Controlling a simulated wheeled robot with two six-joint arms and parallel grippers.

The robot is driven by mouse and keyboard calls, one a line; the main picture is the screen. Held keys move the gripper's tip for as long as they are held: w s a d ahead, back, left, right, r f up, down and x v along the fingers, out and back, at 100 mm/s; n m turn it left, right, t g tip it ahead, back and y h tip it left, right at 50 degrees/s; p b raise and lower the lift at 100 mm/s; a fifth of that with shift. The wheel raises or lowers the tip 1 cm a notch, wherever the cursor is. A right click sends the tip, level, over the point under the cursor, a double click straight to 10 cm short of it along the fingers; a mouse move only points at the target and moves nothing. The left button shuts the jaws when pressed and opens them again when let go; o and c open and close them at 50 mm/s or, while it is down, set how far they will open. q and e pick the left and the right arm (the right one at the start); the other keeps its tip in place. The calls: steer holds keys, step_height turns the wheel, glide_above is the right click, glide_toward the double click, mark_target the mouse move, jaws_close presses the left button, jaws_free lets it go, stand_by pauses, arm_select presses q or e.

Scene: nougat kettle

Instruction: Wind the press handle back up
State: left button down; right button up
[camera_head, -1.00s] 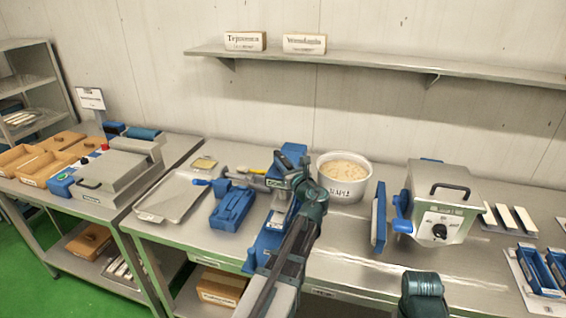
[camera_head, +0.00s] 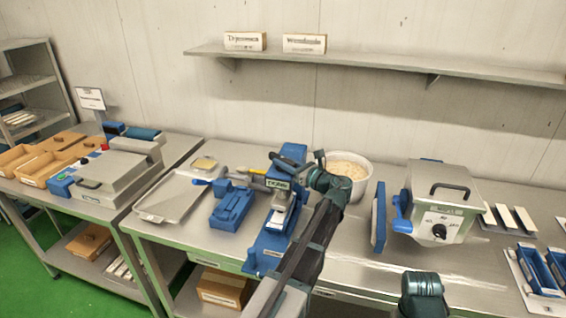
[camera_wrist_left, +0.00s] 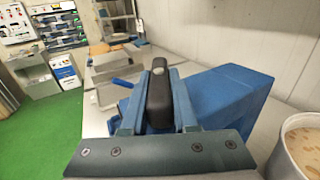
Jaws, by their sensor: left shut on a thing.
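The blue press (camera_head: 268,250) stands on the steel table in the middle of the head view, with its blue upright (camera_head: 293,151) at the back. My left gripper (camera_head: 304,170) is at the top of the press, on its right side. In the left wrist view its two fingers (camera_wrist_left: 158,82) are shut on the black grip of the press handle (camera_wrist_left: 158,98), with the blue press body (camera_wrist_left: 228,95) just to the right. The arm hides part of the press in the head view.
A white tub of pale mass (camera_head: 350,168) stands close behind and right of my left wrist. A blue mould (camera_head: 231,207) and a metal tray (camera_head: 168,204) lie left of the press.

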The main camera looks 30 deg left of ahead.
arm_select(q)
steer(key=n+g, duration=0.1)
steer(key=g, duration=0.1)
steer(key=n+g, duration=0.3)
steer(key=g, duration=0.1)
steer(key=shift+w+g, duration=0.4)
steer(key=shift+s+n+g+h, duration=0.15)
steer(key=shift+n+g+h, duration=0.45)
steer(key=shift+n+g, duration=1.4)
steer(key=shift+g, duration=0.5)
steer(key=c, duration=0.7)
jaws_free()
